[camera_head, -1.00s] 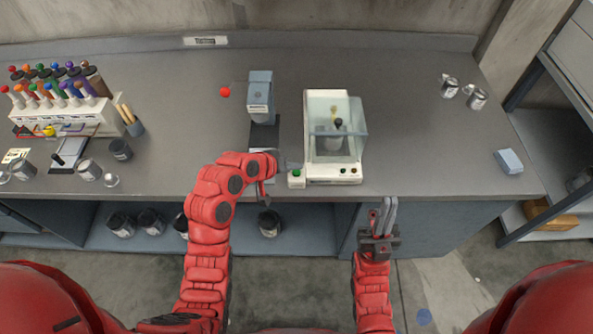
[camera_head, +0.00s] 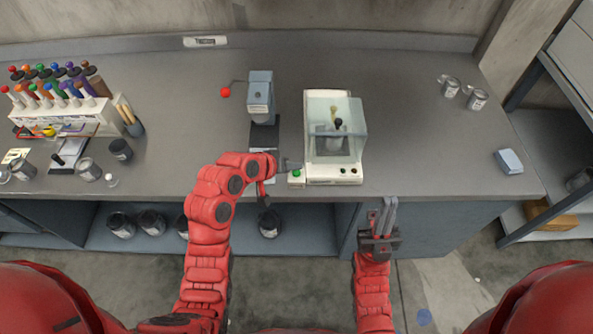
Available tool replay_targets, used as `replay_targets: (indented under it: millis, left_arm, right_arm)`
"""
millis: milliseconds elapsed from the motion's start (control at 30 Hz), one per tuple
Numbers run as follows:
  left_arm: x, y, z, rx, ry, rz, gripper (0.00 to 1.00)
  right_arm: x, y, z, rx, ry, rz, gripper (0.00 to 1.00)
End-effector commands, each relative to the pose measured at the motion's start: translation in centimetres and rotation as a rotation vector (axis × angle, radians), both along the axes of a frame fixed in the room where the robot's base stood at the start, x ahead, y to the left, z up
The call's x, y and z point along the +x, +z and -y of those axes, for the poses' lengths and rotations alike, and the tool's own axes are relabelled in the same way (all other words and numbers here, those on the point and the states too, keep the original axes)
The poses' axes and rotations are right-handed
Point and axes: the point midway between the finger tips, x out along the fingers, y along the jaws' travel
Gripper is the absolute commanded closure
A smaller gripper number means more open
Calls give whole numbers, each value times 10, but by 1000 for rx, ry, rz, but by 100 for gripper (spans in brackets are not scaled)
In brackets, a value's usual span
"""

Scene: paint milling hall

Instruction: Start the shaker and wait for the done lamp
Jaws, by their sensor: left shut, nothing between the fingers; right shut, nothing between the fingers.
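The shaker (camera_head: 333,180) is a white machine with a clear cover (camera_head: 350,112), standing on the bench right of centre. A can with a dark knob (camera_head: 338,123) shows inside under the cover. A small white box with a green button (camera_head: 296,174) sits at the shaker's front left corner. My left gripper (camera_head: 298,164) is shut and empty, with its tips right at the back of the green button; I cannot tell whether they touch it. My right gripper (camera_head: 388,205) is shut and empty in front of the bench edge. I cannot make out a lit done lamp.
A grey press-like device (camera_head: 260,95) with a red-knobbed lever (camera_head: 225,91) stands left of the shaker. Small metal cans (camera_head: 478,99) and a blue-grey block (camera_head: 508,161) stand at right. Bench between is clear.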

Motion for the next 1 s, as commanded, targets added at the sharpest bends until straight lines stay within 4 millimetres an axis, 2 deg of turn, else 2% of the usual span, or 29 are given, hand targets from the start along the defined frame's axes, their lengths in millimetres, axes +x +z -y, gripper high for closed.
replay_targets:
  millis: [1000]
  left_arm:
    - [0, -8, 0, 0, 0, 0, 100]
  right_arm:
    - [0, -7, 0, 0, 0, 0, 100]
